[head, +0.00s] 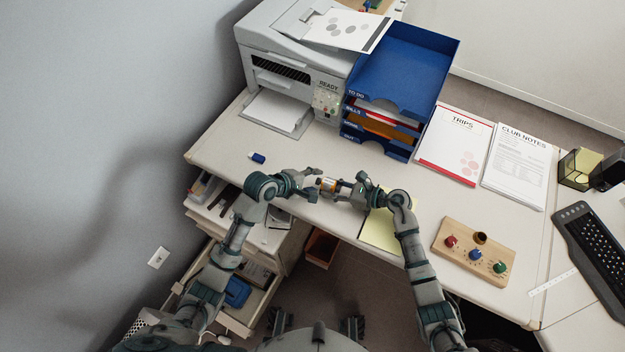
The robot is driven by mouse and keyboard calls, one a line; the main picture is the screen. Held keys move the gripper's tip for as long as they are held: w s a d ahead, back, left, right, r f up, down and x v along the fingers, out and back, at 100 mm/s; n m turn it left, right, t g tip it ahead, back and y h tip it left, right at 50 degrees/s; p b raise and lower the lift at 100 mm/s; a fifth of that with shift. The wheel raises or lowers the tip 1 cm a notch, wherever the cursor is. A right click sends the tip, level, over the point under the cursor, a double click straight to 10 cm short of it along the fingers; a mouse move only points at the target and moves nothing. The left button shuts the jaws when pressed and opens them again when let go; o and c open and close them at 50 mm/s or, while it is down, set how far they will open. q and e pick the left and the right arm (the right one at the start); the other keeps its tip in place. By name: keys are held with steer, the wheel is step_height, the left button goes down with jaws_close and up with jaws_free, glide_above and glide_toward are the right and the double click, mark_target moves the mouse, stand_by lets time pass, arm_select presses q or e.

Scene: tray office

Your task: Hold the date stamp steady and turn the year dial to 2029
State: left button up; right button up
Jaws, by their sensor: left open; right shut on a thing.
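The date stamp (328,185) appears as a small cylinder with an orange band and pale metal parts, held level above the front edge of the desk. My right gripper (344,189) is shut on its right end. My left gripper (313,184) is open at its left end, with its fingers close to the orange band. I cannot tell whether they touch it. The year dial and its digits are too small to read, and the fingers hide part of the stamp.
A yellow pad (380,235) lies under my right wrist. A wooden board (465,267) with coloured knobs stands to the right. Blue trays (419,58), a printer (285,40) and papers (515,165) stand behind. An open drawer (262,298) is below left. The desk's left front is mostly clear.

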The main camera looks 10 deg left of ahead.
arm_select(q)
steer(key=shift+a, duration=0.1)
steer(key=v, duration=1.1)
steer(key=shift+s+a+r, duration=0.25)
arm_select(e)
steer(key=o, duration=0.9)
steer(key=shift+o, duration=0.2)
steer(key=shift+d, duration=0.1)
